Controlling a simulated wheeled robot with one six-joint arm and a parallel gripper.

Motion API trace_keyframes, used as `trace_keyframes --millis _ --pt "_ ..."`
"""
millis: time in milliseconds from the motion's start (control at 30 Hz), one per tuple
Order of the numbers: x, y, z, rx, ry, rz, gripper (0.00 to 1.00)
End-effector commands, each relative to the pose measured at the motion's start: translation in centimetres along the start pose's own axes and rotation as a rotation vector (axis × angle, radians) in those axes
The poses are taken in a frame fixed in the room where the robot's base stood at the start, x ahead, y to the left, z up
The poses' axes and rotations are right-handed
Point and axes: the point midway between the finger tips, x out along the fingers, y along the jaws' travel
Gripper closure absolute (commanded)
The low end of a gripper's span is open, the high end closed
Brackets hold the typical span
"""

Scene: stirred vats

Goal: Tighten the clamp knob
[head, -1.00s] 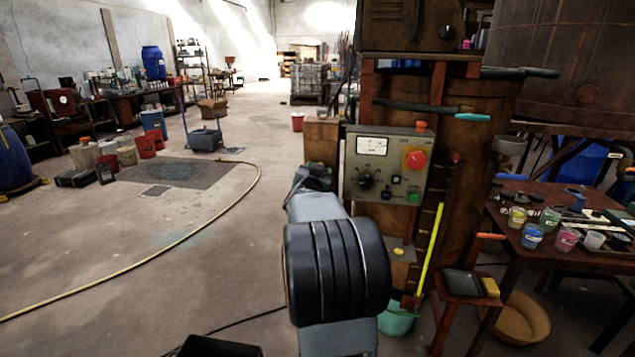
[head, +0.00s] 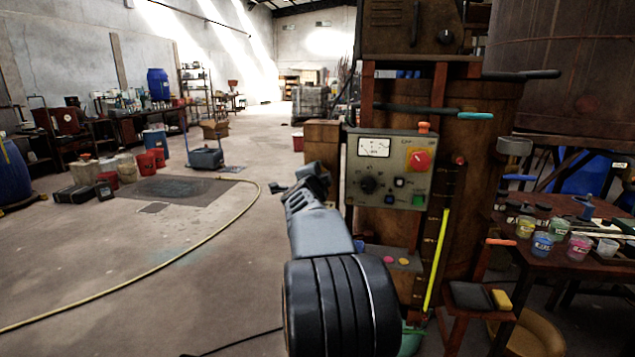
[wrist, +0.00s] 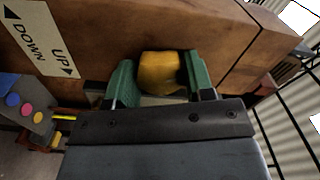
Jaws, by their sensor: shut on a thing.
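In the wrist view, a yellow-orange knob (wrist: 162,66) sits against a brown board or wall, between the two green fingers of my gripper (wrist: 160,82). The fingers are on either side of the knob and shut on it. The fingers partly hide its sides. I take it for the clamp knob; no other part of a clamp is clear. In the head view my gripper (head: 312,182) is left of the grey control box, its fingers small and dark, and the knob cannot be made out there.
A label reading UP and DOWN (wrist: 38,35) is on the brown surface. A grey control box (head: 388,170) with gauge and red knob stands right of my arm. A table with paint cups (head: 553,243) is farther right. A yellow hose (head: 225,220) curves over open floor at left.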

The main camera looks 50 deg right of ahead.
Motion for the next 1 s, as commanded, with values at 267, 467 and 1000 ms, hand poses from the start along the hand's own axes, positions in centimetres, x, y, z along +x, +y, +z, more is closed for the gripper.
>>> trace_keyframes --millis 267,467,1000 --pt "0.01 0.26 0.03 0.235 0.002 0.001 0.75" --pt "0.02 0.18 0.01 0.367 0.001 0.001 0.75" --pt "0.02 0.07 -0.04 0.509 0.002 0.003 0.75"
